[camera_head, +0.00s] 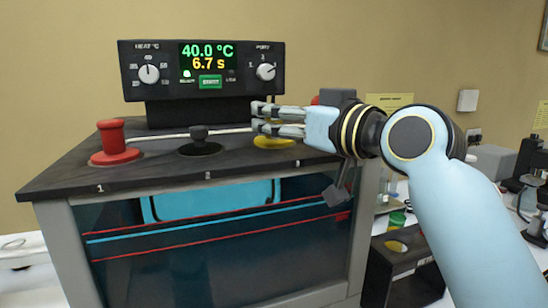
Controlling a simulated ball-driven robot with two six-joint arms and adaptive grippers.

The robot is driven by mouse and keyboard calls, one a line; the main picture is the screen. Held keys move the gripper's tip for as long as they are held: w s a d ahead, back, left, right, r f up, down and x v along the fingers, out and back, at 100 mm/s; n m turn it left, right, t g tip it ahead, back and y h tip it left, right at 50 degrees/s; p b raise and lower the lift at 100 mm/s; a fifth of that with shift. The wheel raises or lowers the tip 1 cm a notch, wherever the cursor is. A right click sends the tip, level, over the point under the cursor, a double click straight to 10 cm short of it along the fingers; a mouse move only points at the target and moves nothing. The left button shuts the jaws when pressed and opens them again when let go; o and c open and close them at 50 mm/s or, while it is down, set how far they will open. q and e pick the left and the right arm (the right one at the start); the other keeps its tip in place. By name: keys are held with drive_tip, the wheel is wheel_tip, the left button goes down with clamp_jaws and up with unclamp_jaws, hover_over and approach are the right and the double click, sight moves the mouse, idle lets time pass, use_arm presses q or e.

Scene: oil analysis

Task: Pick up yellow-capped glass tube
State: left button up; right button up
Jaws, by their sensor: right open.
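My right gripper (256,117) reaches in from the right above the top of the bath unit (240,166). Its fingers point left, are spread apart and hold nothing that I can make out. A yellow cap-like piece (273,143) sits just below the fingers, at the place marked 3. The gripper partly covers it, and I cannot see a glass tube under it. I cannot tell whether the fingers touch it. My left gripper is not in view.
A red knobbed stopper (116,143) sits at place 1 and a black one (200,142) at place 2. A control box (204,70) reading 40.0 °C stands behind. A black rack (403,270) with a yellow disc (396,247) stands at the right.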

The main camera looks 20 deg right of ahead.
drive_tip(key=shift+x, duration=0.75)
drive_tip(key=shift+s, duration=0.1)
drive_tip(key=shift+c, duration=1)
clamp_jaws()
